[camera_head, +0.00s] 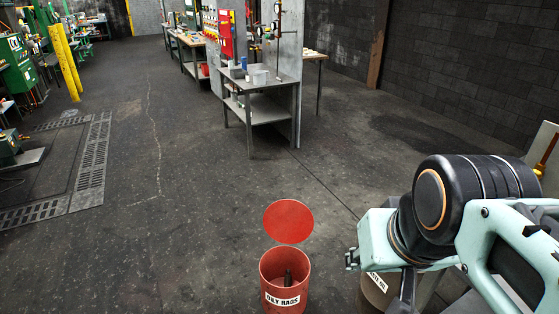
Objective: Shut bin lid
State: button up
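A red bin (269,269) labelled "OILY RAGS" stands on the floor at the bottom centre. Its round red lid (288,221) is raised at the back, standing up and away from the rim, so the bin's mouth is open. Something dark lies inside the bin. My arm reaches in from the right, and its end is to the right of the bin, apart from both bin and lid. A dark finger-like part of my gripper (408,287) points down below the wrist; the fingertips are not clear, and I cannot tell whether it is open or shut.
A second, tan bin (376,290) with a label stands to the right, partly hidden by my arm. A grey metal table (262,115) with small items stands behind. Yellow posts (66,62) and green machines are at the far left. The floor left of the bin is clear.

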aim_at(286, 221)
jog(key=i+j+u, duration=0.3)
jog(key=j+u, duration=0.2)
jog(key=i+j+u, duration=0.65)
jog(key=u, duration=0.3)
jog(key=i+j, duration=0.1)
jog(key=i, duration=0.45)
jog(key=i+j+z, duration=0.1)
jog(key=i, duration=0.5)
jog(key=i+z, duration=0.4)
jog(key=i+j+z, duration=0.15)
jog(key=i+z, duration=0.25)
jog(key=i+j+z, duration=0.1)
jog(key=i+z, duration=0.25)
jog(key=z, duration=0.15)
jog(key=i+j+z, duration=0.25)
jog(key=z, duration=0.2)
jog(key=i+j+z, duration=0.15)
jog(key=z, duration=0.3)
jog(key=i+j+z, duration=0.2)
jog(key=z, duration=0.2)
jog(key=i+j+z, duration=0.15)
jog(key=j+z, duration=0.15)
jog(key=z, duration=0.15)
jog(key=j+z, duration=0.25)
jog(key=z, duration=0.15)
jog(key=i+j+z, duration=0.1)
jog(key=j+z, duration=0.6)
jog(key=z, duration=0.2)
